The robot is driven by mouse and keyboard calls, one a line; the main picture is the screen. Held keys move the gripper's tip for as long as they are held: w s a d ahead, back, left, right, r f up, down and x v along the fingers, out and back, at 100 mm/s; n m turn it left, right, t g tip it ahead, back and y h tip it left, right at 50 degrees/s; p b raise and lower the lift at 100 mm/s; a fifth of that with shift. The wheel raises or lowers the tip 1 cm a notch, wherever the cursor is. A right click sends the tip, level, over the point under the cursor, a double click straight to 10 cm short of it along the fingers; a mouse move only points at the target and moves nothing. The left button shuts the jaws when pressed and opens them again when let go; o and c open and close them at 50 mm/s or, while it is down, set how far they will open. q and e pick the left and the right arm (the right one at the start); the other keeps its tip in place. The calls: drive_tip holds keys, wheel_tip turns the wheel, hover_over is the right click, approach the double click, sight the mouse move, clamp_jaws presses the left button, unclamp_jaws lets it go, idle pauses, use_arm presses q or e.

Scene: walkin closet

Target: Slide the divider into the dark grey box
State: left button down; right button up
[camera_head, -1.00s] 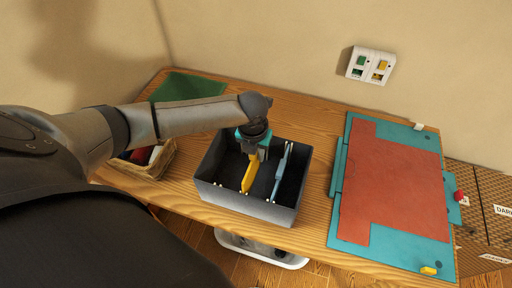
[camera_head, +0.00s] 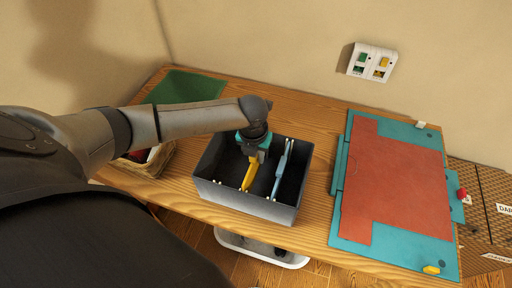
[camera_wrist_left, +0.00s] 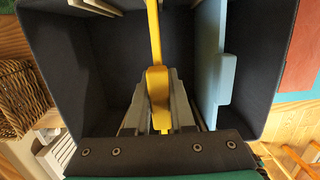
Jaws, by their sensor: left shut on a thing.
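The dark grey box (camera_head: 243,205) stands open on the wooden table, below my left gripper (camera_head: 257,156). The gripper is shut on a yellow divider (camera_head: 249,175), which stands on edge inside the box. In the left wrist view the yellow divider (camera_wrist_left: 157,85) sits between the two fingers (camera_wrist_left: 158,105), with box floor visible on both sides. Its lower edge and how deep it sits are hard to tell. A light blue divider (camera_head: 281,170) stands upright to its right in the box; it also shows in the left wrist view (camera_wrist_left: 209,62). My right gripper is out of view.
A wicker basket (camera_head: 150,168) with red and white things stands left of the box. A green mat (camera_head: 185,87) lies behind. A teal board with a red sheet (camera_head: 395,185) lies to the right. A switch panel (camera_head: 372,62) is on the wall.

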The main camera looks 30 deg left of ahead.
use_arm(q)
drive_tip(key=shift+f+b, duration=0.75)
drive_tip(key=shift+f, duration=0.55)
drive_tip(key=shift+f, duration=0.35)
drive_tip(key=c, duration=0.7)
unclamp_jaws()
drive_tip(key=r, duration=0.5)
drive_tip(key=s+r+p, duration=0.1)
drive_tip(key=r, duration=0.4)
drive_tip(key=s+r+p, duration=0.1)
drive_tip(key=r, duration=0.4)
drive_tip(key=shift+s+d, duration=0.15)
drive_tip(key=shift+d, duration=0.15)
